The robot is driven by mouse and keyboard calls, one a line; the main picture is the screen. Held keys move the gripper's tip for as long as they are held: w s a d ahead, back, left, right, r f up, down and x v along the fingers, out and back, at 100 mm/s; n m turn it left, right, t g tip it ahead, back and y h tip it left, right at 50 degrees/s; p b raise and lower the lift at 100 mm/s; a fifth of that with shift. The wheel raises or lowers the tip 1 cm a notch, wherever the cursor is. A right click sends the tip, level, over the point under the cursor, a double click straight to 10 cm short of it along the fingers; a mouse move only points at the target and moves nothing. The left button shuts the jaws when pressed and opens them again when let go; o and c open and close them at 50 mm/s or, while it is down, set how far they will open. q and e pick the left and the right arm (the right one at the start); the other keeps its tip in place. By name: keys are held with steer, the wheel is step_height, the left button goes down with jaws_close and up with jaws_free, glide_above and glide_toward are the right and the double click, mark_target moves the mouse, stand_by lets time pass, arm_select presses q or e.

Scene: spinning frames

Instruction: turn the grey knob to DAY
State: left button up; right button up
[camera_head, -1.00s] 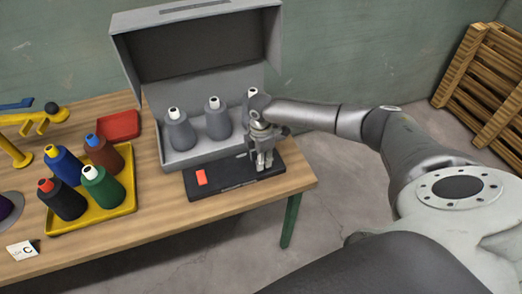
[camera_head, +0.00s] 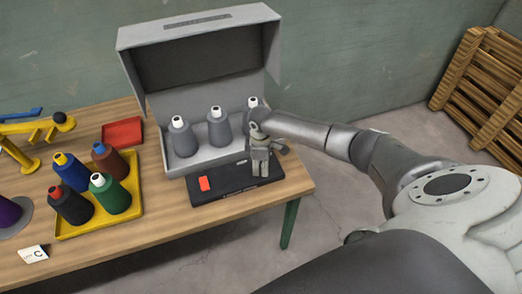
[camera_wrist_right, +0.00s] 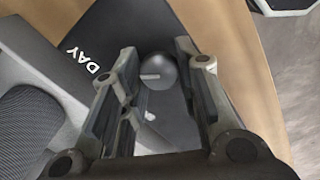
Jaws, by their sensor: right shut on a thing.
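The grey knob (camera_wrist_right: 160,68) is a dark round cap in the right wrist view, with a short light mark on its left part. The mark points left, roughly to the side where the white word DAY (camera_wrist_right: 84,62) is printed on the black panel. My right gripper (camera_head: 259,174) points down over the right part of the black panel (camera_head: 222,184), at the front of the grey case. Its fingers (camera_wrist_right: 158,58) are shut on the knob from both sides. In the head view the gripper hides the knob. My left gripper is out of view.
The open grey case (camera_head: 178,160) with several grey cones stands just behind the panel. A red switch (camera_head: 204,183) lies left of the gripper. A yellow tray (camera_head: 128,210) of coloured cones and a red tray (camera_head: 122,132) are farther left. The table's right edge is close.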

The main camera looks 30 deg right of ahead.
steer(key=shift+r, duration=0.1)
steer(key=o, duration=1)
steer(key=shift+o, duration=0.2)
step_height(320, 180, up, 12)
stand_by(0.4)
